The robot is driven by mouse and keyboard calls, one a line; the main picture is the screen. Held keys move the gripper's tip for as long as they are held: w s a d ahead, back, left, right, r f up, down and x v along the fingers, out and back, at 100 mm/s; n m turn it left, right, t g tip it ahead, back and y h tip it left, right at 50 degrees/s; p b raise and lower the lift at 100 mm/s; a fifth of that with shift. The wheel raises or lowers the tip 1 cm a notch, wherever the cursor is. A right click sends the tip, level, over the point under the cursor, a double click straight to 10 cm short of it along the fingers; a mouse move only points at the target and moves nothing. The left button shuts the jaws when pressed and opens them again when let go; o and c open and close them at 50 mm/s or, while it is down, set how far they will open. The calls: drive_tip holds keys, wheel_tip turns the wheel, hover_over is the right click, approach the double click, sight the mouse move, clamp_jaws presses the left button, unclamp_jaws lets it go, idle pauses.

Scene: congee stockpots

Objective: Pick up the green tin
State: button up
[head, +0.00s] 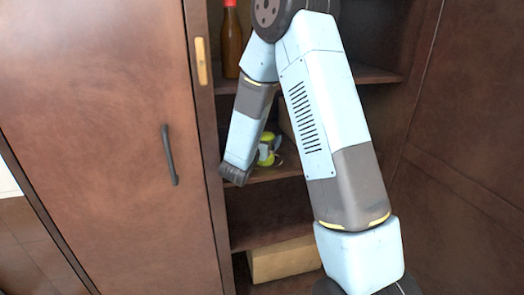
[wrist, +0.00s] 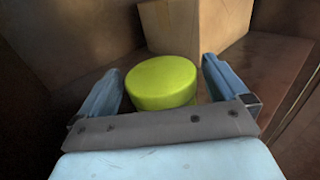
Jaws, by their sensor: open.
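The green tin (wrist: 162,83) is a short yellow-green round tin standing on a shelf in the wrist view. It sits between the two blue fingers of my open gripper (wrist: 164,88), with a visible gap on each side. My gripper's front bar hides the tin's lower near side. In the head view, yellow-green (head: 266,150) shows beside my arm's end at the middle shelf, mostly blocked by the arm. My gripper is largely hidden there.
A cardboard box (wrist: 195,25) stands right behind the tin. The cabinet door (head: 110,140) with a dark handle is at left. A brown bottle (head: 231,45) stands on the upper shelf. Another box (head: 283,260) lies on the bottom shelf.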

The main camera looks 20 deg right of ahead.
drive_tip(key=shift+w+d, duration=0.4)
drive_tip(key=shift+w, duration=0.1)
drive_tip(key=c, duration=1.2)
